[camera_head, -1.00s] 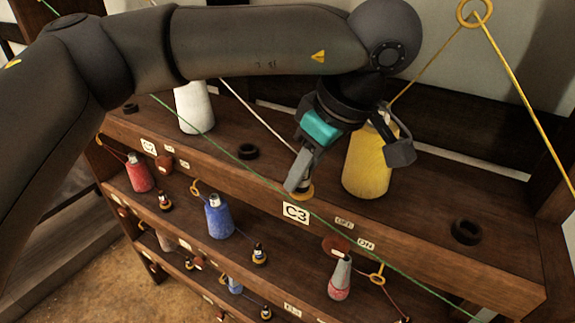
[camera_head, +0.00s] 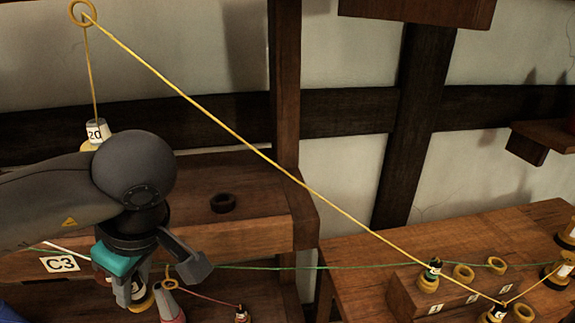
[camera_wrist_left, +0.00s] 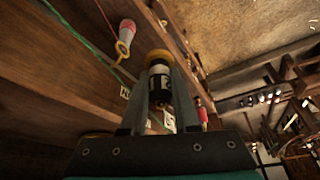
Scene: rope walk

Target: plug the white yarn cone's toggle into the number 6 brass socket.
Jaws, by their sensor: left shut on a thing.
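My left gripper (camera_head: 150,285) is shut on a toggle with a dark body and a white label band (camera_wrist_left: 160,84), which stands between the fingers in the left wrist view. A short piece of white yarn (camera_head: 66,247) runs toward the gripper at the left of the head view. The white cone is out of the head view. Brass sockets (camera_head: 463,272) sit on a raised wooden block on the right-hand bench, with small white number tags on its front; the numbers are too small to read. My right gripper is not in view.
A green-yarn toggle (camera_head: 430,276) and a yellow-yarn toggle (camera_head: 497,313) stand at the block. Yellow yarn (camera_head: 220,122) slants from a high ring (camera_head: 82,12) to the bench; green yarn (camera_head: 310,267) crosses low. A wooden post (camera_head: 286,90) stands between rack and bench.

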